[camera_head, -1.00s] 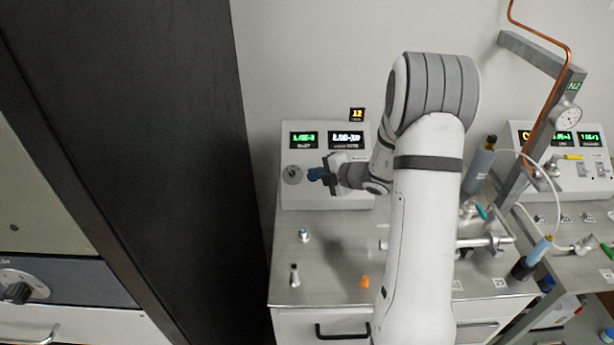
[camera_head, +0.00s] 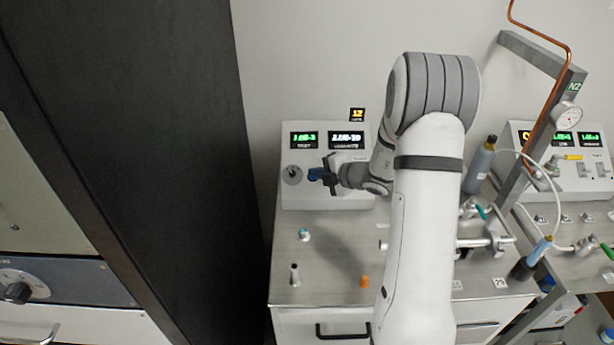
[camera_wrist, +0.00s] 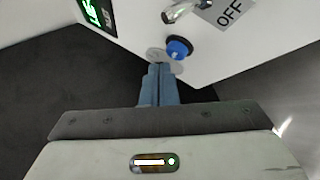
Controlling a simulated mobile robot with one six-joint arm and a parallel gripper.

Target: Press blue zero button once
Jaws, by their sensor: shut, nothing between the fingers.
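The blue button (camera_wrist: 178,48) is a round knob on the white front panel in the wrist view. My gripper (camera_wrist: 158,68) is shut and empty, with its blue fingertips together close to the panel, just below and left of the button. A small gap shows between the tips and the button in that picture; contact with the panel cannot be told. In the head view my gripper (camera_head: 315,174) is in front of the left console (camera_head: 300,198), and I cannot make out the button there.
A metal toggle switch (camera_wrist: 182,10) with an OFF label (camera_wrist: 230,12) is close to the button. Small fittings, including an orange one (camera_head: 365,281), stand on the steel bench (camera_head: 325,285). A dark cabinet side (camera_head: 140,130) rises at left.

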